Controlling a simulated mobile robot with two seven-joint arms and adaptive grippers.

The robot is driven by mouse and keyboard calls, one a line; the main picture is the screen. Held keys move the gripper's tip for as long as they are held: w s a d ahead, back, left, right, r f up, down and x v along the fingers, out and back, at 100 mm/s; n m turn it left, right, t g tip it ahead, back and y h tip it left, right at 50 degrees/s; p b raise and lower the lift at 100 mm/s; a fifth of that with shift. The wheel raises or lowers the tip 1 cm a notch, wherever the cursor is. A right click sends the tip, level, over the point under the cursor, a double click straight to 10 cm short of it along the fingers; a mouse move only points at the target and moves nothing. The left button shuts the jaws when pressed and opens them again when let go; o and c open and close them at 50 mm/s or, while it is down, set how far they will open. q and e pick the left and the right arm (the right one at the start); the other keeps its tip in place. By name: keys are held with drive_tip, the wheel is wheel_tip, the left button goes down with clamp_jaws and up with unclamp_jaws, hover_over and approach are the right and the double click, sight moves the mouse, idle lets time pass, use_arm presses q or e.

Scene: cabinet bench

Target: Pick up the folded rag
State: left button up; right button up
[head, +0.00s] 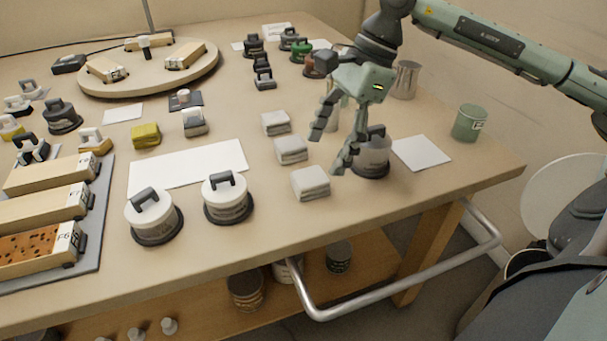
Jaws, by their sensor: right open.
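Three folded grey-white rags lie in a slanted row on the bench in the head view: a far rag (275,123), a middle rag (291,150) and a near rag (311,184). Each is a small layered block. My right gripper (328,152) is just right of the row, with its fingers spread and pointing down. It is open and nothing shows between the fingers. Its height above the bench is hard to judge. My left gripper is out of view.
A grey lidded canister (372,157) stands close behind my right gripper's fingers. A white sheet (420,153) and a green tin (469,123) are to the right. Two white handled canisters (150,216) (227,198) stand left of the near rag. The bench front is clear.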

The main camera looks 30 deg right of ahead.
sight(312, 176)
drive_tip(key=x, duration=0.5)
drive_tip(key=shift+s+a+f+p, duration=0.2)
drive_tip(key=shift+a+p, duration=0.1)
drive_tip(key=shift+a, duration=0.15)
drive_tip(key=shift+w+f, duration=0.1)
drive_tip(key=shift+f, duration=0.1)
drive_tip(key=c, duration=1)
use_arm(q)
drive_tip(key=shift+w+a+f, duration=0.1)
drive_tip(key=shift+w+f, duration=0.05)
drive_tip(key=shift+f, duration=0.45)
use_arm(e)
drive_tip(key=shift+c, duration=0.2)
drive_tip(key=shift+r, duration=0.1)
